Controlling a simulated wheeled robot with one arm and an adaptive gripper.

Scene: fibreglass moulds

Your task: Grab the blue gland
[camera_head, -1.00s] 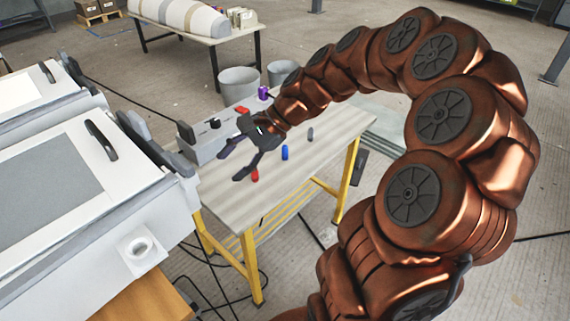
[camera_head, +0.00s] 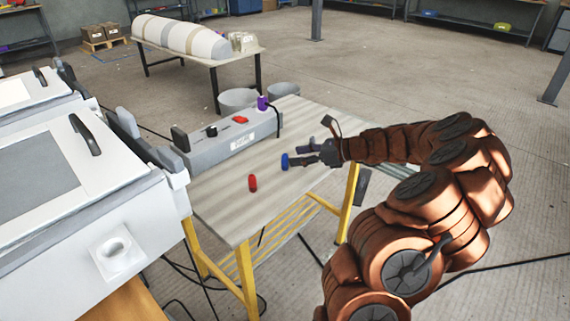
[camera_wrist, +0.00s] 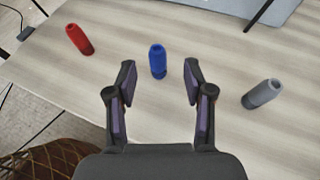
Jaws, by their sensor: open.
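The blue gland (camera_head: 285,161) stands upright on the wooden table (camera_head: 222,206). In the wrist view the blue gland (camera_wrist: 157,60) is ahead of my gripper (camera_wrist: 159,82), roughly centred in line with the gap between the fingers, just beyond or level with the fingertips. My gripper (camera_head: 300,156) is open and empty, low over the table, with its fingers pointing left at the gland.
A red gland (camera_head: 252,183) stands left of the blue one and also shows in the wrist view (camera_wrist: 79,39). A grey gland (camera_wrist: 262,94) stands to the right in the wrist view. A grey control box (camera_head: 225,137) lies along the table's back edge.

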